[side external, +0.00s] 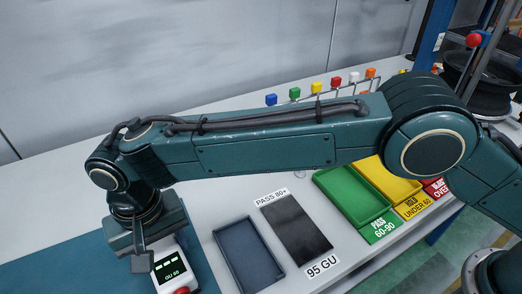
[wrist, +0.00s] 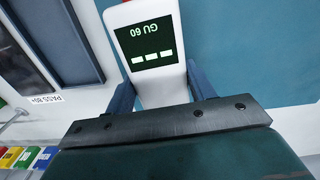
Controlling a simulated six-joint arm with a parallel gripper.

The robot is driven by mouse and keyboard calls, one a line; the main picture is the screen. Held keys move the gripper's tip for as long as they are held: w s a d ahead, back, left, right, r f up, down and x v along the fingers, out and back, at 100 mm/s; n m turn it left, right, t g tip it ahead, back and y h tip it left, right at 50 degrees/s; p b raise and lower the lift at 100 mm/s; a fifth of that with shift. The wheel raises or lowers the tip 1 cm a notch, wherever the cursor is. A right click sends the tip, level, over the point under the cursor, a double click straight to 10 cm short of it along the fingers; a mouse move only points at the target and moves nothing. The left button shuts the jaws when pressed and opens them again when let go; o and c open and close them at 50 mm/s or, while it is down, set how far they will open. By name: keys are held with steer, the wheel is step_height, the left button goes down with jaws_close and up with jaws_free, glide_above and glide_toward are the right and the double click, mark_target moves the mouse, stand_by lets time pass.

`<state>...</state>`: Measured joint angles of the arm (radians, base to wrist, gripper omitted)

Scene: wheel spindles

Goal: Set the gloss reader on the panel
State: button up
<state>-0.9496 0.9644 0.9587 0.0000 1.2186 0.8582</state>
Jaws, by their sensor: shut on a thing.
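The gloss reader (side external: 168,272) is a white handheld box with a dark screen showing green bars and a GU reading, and a red part near its lower edge. In the wrist view the reader (wrist: 153,50) stands between the two blue fingers, its screen reading "GU 60" upside down. My gripper (side external: 152,250) is shut on it, at the lower left of the side view. A dark flat panel (side external: 296,229) lies to the right, between labels "PASS 80+" and "95 GU". The reader is apart from this panel. The reader's underside is hidden.
A blue-grey shallow tray (side external: 248,256) lies between the reader and the dark panel. Green (side external: 352,200) and yellow (side external: 388,180) trays and a red one stand further right. A teal mat (side external: 60,262) covers the bench at left. Several coloured knobs stand on a rack behind my arm.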

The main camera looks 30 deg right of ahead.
mark_target(160, 246)
steer(key=shift+f, duration=0.1)
steer(key=o, duration=1.3)
step_height(160, 246, up, 12)
steer(key=shift+r, duration=0.15)
stand_by(0.5)
